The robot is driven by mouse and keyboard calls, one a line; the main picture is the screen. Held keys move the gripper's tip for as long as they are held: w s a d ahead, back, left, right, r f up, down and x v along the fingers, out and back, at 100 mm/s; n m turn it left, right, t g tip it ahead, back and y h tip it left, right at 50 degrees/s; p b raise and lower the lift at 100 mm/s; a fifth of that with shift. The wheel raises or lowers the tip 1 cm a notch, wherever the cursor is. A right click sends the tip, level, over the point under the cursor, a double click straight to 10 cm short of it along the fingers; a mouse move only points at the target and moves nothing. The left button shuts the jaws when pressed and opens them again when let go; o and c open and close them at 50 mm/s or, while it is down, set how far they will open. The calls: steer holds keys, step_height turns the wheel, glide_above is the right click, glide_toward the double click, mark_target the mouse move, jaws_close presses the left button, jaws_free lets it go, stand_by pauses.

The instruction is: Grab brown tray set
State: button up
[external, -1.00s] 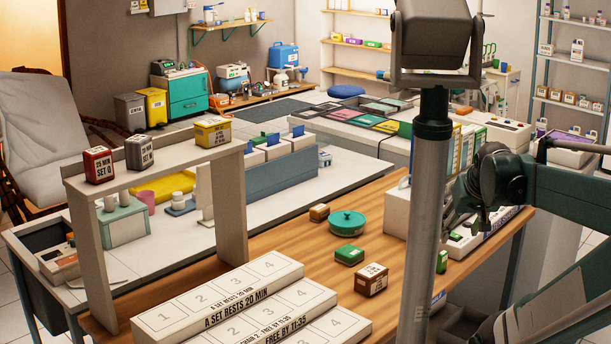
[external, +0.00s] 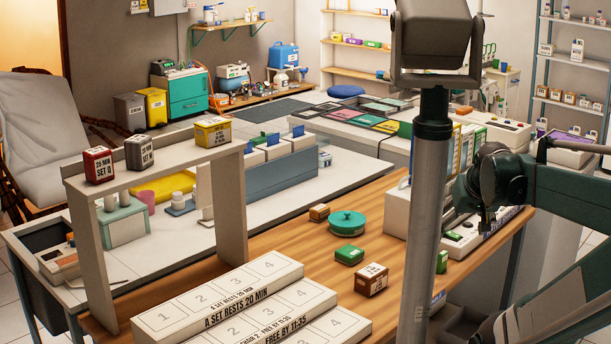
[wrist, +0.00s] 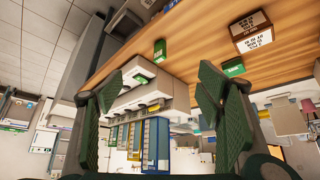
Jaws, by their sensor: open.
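A brown box with a white label on its top and front (external: 371,280) stands on the wooden worktop, right of the numbered white trays. In the wrist view the brown box (wrist: 252,32) is at the upper right, past my fingers. A smaller brown box (external: 319,212) sits farther back. My gripper (external: 486,216) is right of the grey post, above the worktop's right side and away from the brown boxes. The wrist view shows my gripper (wrist: 158,110) open, its green fingers apart with nothing held between them.
Green boxes (external: 349,254) (external: 442,262) and a round teal container (external: 347,223) stand near the brown box. Numbered white trays (external: 215,297) fill the front left. A grey post (external: 425,200) rises before the worktop. A white device (external: 397,214) stands near my gripper.

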steer(key=n+g+p, duration=0.7)
steer(key=n+p, duration=0.1)
steer(key=p, duration=0.5)
glide_above(372, 269)
steer(key=d, duration=0.1)
steer(key=f, duration=0.6)
steer(key=shift+w+f, duration=0.35)
steer(key=shift+f, duration=0.05)
steer(key=shift+s+a+f+n, duration=0.2)
steer(key=shift+a+f+n, duration=0.1)
steer(key=shift+a+f, duration=0.3)
steer(key=shift+f, duration=0.15)
steer(key=shift+f, duration=1.2)
